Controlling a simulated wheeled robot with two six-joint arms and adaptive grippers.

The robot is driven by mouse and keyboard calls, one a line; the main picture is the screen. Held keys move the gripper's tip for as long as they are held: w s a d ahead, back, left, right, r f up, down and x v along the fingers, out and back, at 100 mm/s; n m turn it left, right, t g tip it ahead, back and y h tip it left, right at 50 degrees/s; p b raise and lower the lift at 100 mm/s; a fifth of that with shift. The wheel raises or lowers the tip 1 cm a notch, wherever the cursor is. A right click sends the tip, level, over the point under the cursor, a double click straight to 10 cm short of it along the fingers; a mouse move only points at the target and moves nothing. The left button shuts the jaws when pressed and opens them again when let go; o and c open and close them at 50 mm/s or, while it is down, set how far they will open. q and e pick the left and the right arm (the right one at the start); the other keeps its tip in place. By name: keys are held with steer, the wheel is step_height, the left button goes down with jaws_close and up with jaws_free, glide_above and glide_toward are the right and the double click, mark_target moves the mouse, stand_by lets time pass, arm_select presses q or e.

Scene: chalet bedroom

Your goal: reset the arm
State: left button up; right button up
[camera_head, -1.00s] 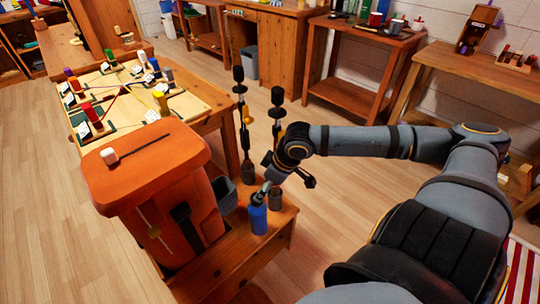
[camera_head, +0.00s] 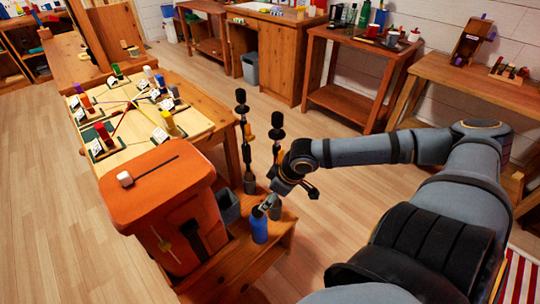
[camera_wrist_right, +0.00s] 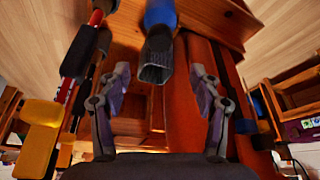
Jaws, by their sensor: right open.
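My right arm reaches in from the right in the head view. Its gripper (camera_head: 268,203) hangs just above a blue bottle (camera_head: 259,228) on a low wooden stand (camera_head: 268,260). In the right wrist view the two fingers of this gripper (camera_wrist_right: 160,95) are spread apart. The blue bottle (camera_wrist_right: 160,14) and its dark grey top (camera_wrist_right: 156,62) show beyond and between them, with a gap on each side. I cannot tell how far the fingertips are from the bottle. My left gripper is not in view.
An orange box (camera_head: 150,190) with a slotted lid stands left of the bottle, with a grey bin (camera_head: 228,207) beside it. Tall dark-topped rods (camera_head: 277,150) stand close behind the gripper. A workbench (camera_head: 205,112) holds a game board. The floor (camera_head: 340,190) on the right is clear.

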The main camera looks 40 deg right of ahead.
steer(key=s+a+f+m+h, duration=0.35)
steer(key=s+a+f, duration=0.25)
steer(key=s, duration=0.3)
steer(key=s+d+f+m+g, duration=0.1)
steer(key=s+d+f, duration=0.15)
steer(key=f, duration=1.35)
steer(key=s+d+f+g, duration=0.1)
steer(key=s+f, duration=0.3)
steer(key=f, duration=1.3)
steer(key=s+f, duration=0.8)
steer(key=s, duration=0.4)
steer(key=d+p+v, duration=0.1)
steer(key=p+v, duration=1.2)
steer(key=p, duration=0.1)
steer(key=shift+s+d+g+y, duration=0.35)
steer(key=shift+s+d+g, duration=0.05)
steer(key=shift+d, duration=0.2)
